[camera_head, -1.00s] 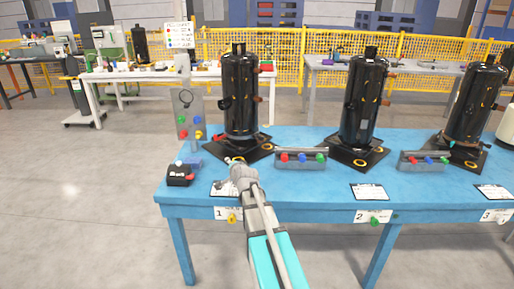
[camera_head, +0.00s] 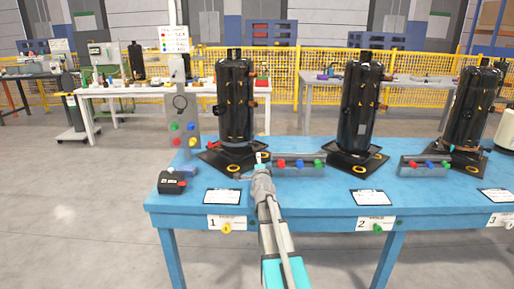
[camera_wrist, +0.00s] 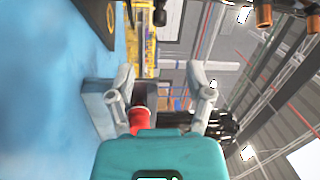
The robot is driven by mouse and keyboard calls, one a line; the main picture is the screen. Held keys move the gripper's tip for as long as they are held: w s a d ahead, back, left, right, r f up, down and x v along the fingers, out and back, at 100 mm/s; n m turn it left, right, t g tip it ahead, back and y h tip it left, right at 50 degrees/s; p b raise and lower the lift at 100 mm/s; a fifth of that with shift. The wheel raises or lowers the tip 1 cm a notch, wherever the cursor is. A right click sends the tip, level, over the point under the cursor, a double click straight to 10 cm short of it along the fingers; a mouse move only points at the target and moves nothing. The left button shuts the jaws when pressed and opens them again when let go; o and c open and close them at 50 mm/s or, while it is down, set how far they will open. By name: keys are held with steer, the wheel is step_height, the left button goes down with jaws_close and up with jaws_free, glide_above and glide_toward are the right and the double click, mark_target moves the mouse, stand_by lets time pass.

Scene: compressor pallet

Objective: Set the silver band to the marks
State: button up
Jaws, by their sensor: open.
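My gripper (camera_head: 262,160) is at the front of the blue table, by the left end of a grey rack (camera_head: 312,170) with red, blue and green knobs. In the wrist view, my gripper (camera_wrist: 163,88) is open, its two fingers apart. A red knob (camera_wrist: 138,119) shows between the fingers and my wrist housing; I cannot tell whether they touch. A black compressor (camera_head: 236,100) stands upright on a black base behind my gripper. Two similar compressors (camera_head: 361,105) (camera_head: 468,105) stand to the right. I cannot make out a silver band or its marks.
The blue table (camera_head: 290,205) bears white cards (camera_head: 222,196) and number tags. A black box with a red button (camera_head: 172,183) and a panel with coloured knobs (camera_head: 184,135) stand at the left. A second grey rack (camera_head: 424,165) is on the right. The front strip is mostly clear.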

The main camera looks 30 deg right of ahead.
mark_target(257, 145)
steer(key=p+x, duration=0.1)
steer(key=x, duration=1.2)
steer(key=shift+w+d, duration=0.15)
steer(key=shift+w, duration=0.25)
jaws_close()
